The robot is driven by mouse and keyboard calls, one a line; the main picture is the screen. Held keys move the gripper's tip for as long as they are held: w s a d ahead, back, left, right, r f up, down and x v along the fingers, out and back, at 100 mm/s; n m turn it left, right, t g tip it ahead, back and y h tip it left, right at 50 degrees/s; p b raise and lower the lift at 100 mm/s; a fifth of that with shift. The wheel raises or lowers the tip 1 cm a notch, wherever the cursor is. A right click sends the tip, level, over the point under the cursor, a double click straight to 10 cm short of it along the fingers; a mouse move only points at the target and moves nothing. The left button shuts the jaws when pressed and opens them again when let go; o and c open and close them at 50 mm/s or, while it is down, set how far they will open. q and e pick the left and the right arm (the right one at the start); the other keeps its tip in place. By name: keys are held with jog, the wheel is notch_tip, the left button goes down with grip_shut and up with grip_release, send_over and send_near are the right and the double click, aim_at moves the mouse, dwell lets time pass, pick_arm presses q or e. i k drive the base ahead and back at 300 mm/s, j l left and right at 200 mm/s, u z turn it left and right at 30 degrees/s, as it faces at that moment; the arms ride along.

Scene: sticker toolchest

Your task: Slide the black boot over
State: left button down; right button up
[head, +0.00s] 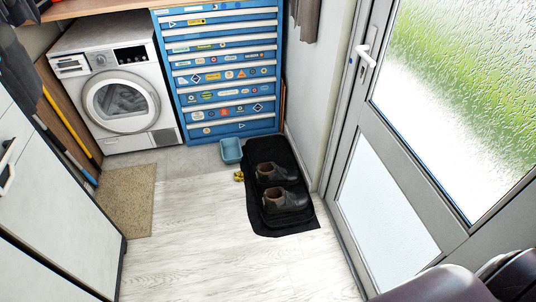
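Two black boots with brown linings stand on a black boot tray (297,219) on the floor by the door wall. The farther boot (280,173) and the nearer boot (290,201) lie one behind the other, both with toes to the right. A small gap separates them. Neither of my grippers shows in the head view. Dark rounded parts at the bottom right corner look like my arm, but no fingers are visible there.
A blue tub (231,151) and a small yellow thing (239,176) sit left of the tray. A blue stickered tool chest (225,75) and a washer (118,100) stand behind. A glazed door (390,190) is at right. The pale floor in front is clear.

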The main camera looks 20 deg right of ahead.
aim_at(279, 172)
jog(key=i+j+z, duration=0.1)
jog(key=i+z, duration=0.3)
jog(key=i+j+z, duration=0.2)
jog(key=i+z, duration=0.25)
jog(key=i+j+z, duration=0.65)
jog(key=z, duration=0.15)
jog(key=j, duration=0.1)
